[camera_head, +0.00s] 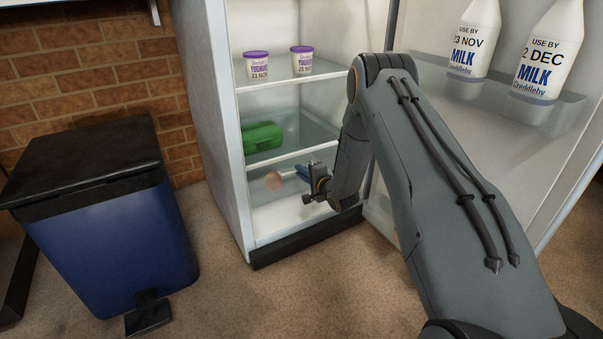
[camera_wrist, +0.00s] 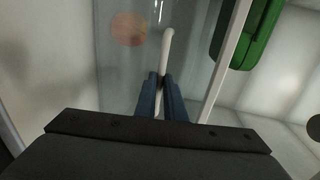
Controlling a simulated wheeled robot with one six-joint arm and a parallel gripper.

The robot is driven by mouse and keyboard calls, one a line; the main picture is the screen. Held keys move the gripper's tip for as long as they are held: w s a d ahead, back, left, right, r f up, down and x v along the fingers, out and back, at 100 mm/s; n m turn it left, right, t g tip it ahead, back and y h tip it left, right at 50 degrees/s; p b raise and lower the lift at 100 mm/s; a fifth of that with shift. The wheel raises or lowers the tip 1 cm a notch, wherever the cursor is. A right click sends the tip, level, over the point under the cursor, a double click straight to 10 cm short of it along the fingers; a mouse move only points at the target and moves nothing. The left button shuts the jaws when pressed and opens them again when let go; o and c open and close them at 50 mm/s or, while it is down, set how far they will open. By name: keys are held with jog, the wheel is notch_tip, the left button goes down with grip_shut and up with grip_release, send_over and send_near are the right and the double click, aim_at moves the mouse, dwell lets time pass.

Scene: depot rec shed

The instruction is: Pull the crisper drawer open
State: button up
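The crisper drawer (camera_head: 262,198) is at the bottom of the open fridge, below the lowest shelf. Its clear front (camera_wrist: 195,50) fills the middle of the wrist view. A blurred reddish round item (camera_head: 273,181) shows through it, also in the wrist view (camera_wrist: 129,28). A pale bar handle (camera_wrist: 167,48) stands on the front. My gripper (camera_head: 303,172) is at the drawer front. In the wrist view its blue fingers (camera_wrist: 161,80) lie close on both sides of the handle and look shut on it. My wrist hides the drawer's right part in the head view.
A green box (camera_head: 262,138) lies on the shelf above the drawer, with two yoghurt pots (camera_head: 256,65) higher up. The open fridge door (camera_head: 410,130) with milk bottles (camera_head: 474,38) stands at right. A blue bin (camera_head: 115,240) stands left; the floor before the fridge is clear.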

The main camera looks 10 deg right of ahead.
jog(key=shift+s, duration=0.1)
grip_shut()
jog(key=f+p+v, duration=0.2)
jog(key=p+v, duration=0.4)
jog(key=v, duration=0.3)
jog(key=f+p+v, duration=0.2)
jog(key=p+v, duration=0.4)
jog(key=v, duration=0.4)
jog(key=shift+s+d, duration=0.25)
jog(key=shift+s, duration=0.3)
jog(key=o, duration=0.6)
grip_release()
jog(key=shift+o, duration=0.2)
jog(key=shift+s, duration=0.1)
jog(key=p+v, duration=0.2)
jog(key=v, duration=0.5)
jog(key=shift+s, duration=0.25)
jog(key=shift+d, duration=0.15)
